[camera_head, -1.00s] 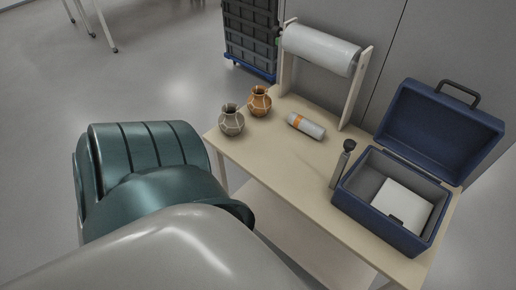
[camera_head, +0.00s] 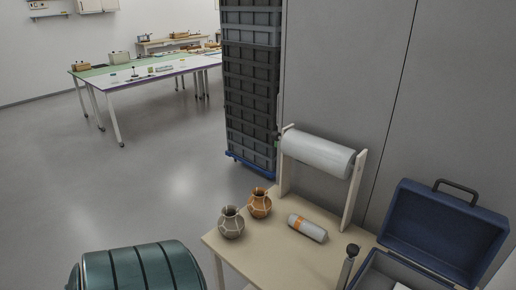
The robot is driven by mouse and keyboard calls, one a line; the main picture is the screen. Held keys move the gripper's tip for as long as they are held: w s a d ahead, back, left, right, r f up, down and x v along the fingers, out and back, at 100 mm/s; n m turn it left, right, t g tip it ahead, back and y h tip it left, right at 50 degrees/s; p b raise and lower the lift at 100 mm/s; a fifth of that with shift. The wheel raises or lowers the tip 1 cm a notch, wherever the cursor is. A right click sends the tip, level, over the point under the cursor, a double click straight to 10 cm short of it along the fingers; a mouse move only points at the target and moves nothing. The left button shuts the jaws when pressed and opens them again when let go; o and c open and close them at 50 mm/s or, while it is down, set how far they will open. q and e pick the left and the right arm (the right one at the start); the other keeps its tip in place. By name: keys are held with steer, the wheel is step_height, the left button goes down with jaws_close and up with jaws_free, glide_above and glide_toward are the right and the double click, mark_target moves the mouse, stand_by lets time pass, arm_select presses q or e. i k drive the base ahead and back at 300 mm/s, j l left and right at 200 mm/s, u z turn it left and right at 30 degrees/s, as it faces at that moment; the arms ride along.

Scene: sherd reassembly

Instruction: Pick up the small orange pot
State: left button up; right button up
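The small orange pot (camera_head: 260,204) stands upright on the left end of the wooden table (camera_head: 268,262), near its back edge. A grey pot (camera_head: 231,222) with pale lines stands just in front and to the left of it, very close. Neither gripper shows in the head view.
A wrap roll on a stand (camera_head: 318,153), a white and orange cylinder (camera_head: 307,229), a dark upright tool (camera_head: 348,266) and an open blue case (camera_head: 441,232) share the table. Stacked crates (camera_head: 250,90) stand behind. Open floor (camera_head: 150,190) lies left; a long worktable (camera_head: 155,71) stands far back.

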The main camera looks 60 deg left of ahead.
mark_target(259, 205)
steer(key=i+j, duration=0.3)
steer(key=i, duration=0.15)
steer(key=u, duration=2.05)
steer(key=j+z, duration=0.2)
